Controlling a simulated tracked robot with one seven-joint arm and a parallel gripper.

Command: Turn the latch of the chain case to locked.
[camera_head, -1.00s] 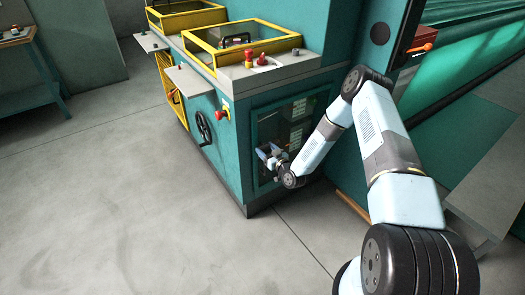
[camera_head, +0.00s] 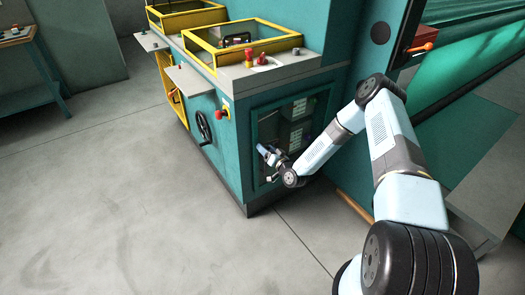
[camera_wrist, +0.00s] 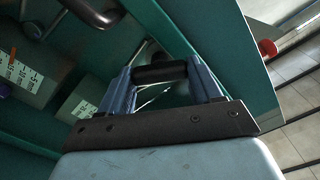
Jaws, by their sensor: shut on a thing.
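The chain case (camera_head: 254,125) is a teal frame around a dark recess, low on the near face of the green machine. My gripper (camera_head: 262,150) is at the lower left of this recess. In the wrist view the blue fingers of my gripper (camera_wrist: 161,76) are closed on a short dark cylindrical bar, which I take to be the latch handle (camera_wrist: 160,72). The bar lies crosswise between the two fingers. The latch's mount is mostly hidden, and its locked or unlocked marking cannot be read. In the head view my gripper covers the latch.
A black handwheel (camera_head: 204,128) and a red knob (camera_head: 225,112) are left of the recess. Pale labelled boxes (camera_head: 297,110) sit inside it. In the wrist view a dark rounded bar (camera_wrist: 92,12) is near the fingers. The grey floor (camera_head: 120,190) at left is clear.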

